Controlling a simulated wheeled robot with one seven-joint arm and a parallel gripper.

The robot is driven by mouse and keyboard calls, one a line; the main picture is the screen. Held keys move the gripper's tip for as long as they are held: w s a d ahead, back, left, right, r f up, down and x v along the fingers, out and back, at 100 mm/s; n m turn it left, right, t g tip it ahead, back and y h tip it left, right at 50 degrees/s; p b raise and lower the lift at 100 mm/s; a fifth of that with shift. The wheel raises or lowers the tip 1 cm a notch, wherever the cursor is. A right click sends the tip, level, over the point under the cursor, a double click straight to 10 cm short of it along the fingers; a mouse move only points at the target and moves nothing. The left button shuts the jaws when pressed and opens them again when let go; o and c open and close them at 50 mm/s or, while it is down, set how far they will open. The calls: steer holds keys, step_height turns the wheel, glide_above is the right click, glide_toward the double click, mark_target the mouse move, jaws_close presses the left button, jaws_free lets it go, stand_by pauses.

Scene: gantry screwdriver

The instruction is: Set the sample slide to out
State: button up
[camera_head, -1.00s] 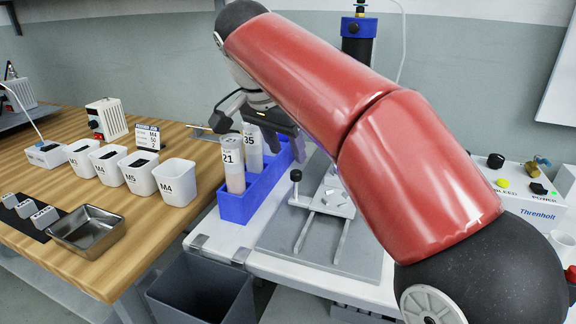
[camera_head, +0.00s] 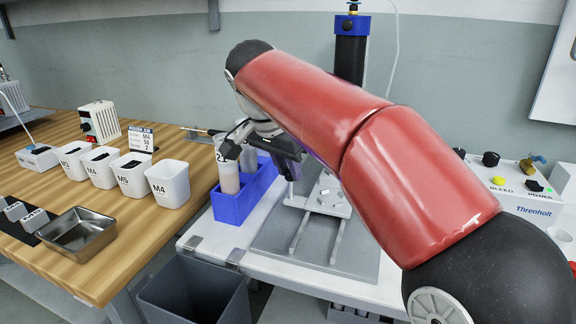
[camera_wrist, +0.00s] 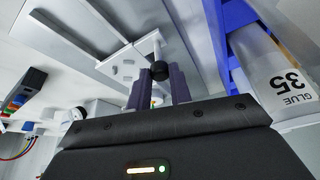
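The sample slide is a light metal plate (camera_head: 328,197) on two rails (camera_head: 318,235) above a grey base; it also shows in the wrist view (camera_wrist: 128,66). Its round black knob (camera_wrist: 159,70) appears between the tips of my two dark purple fingers. My gripper (camera_head: 291,172) is over the left side of the slide and hides the knob in the head view. In the wrist view my gripper (camera_wrist: 159,88) looks open, with a finger on each side of the knob. I cannot tell whether either finger touches it.
A blue rack (camera_head: 238,200) with glue tubes (camera_head: 228,176) stands close left of the slide; the tube marked 35 (camera_wrist: 280,75) is near my gripper. A control box (camera_head: 520,195) sits to the right. The rails' front ends are clear.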

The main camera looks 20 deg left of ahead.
jaws_close()
steer(key=shift+s, duration=0.3)
steer(key=s+b, duration=0.1)
steer(key=s, duration=0.8)
steer(key=shift+s+a+b, duration=0.3)
steer(key=shift+s+a, duration=0.1)
steer(key=shift+a, duration=0.05)
steer(key=o, duration=0.8)
jaws_free()
